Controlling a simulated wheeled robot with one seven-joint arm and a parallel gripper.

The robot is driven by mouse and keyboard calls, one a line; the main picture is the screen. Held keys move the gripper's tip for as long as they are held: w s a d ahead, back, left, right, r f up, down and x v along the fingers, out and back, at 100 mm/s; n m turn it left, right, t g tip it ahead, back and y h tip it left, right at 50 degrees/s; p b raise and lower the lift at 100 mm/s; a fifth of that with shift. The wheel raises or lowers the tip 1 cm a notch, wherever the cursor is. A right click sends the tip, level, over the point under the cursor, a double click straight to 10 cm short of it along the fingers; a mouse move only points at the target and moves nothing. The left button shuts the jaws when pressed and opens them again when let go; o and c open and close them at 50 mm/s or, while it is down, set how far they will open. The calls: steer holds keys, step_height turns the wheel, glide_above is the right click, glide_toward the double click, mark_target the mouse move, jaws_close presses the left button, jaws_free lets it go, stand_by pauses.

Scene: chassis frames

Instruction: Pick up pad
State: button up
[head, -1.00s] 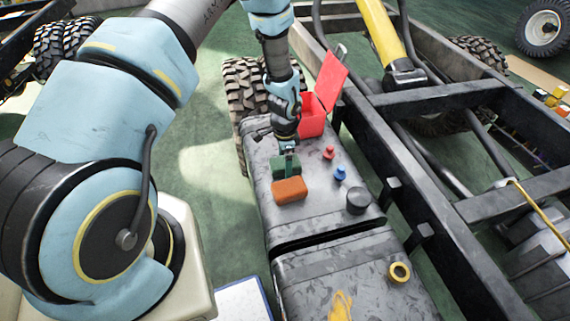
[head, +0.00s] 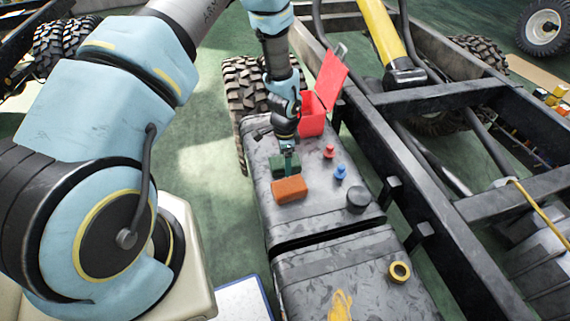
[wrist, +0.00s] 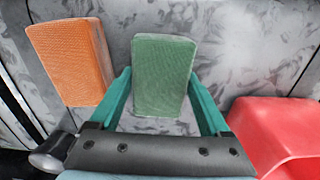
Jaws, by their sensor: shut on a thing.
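A green pad (head: 279,163) lies on the dark worn metal tank (head: 318,212), beside an orange pad (head: 290,189). In the wrist view the green pad (wrist: 163,75) stands between my gripper's two teal fingers, and the orange pad (wrist: 72,60) is to its left, outside the fingers. My gripper (head: 287,166) points down at the green pad and is shut on it. The pad still appears to be at the tank's top surface; any gap beneath it cannot be made out. In the head view the fingers cover part of the pad.
An open red box (head: 312,122) stands behind the gripper. A red knob (head: 329,152), a blue knob (head: 340,173), a black cap (head: 358,200) and a yellow ring (head: 400,271) are on the tanks. Black chassis rails (head: 440,98) run along the right.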

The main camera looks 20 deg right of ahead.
steer(key=shift+r+b, duration=1.15)
steer(key=shift+r, duration=3.85)
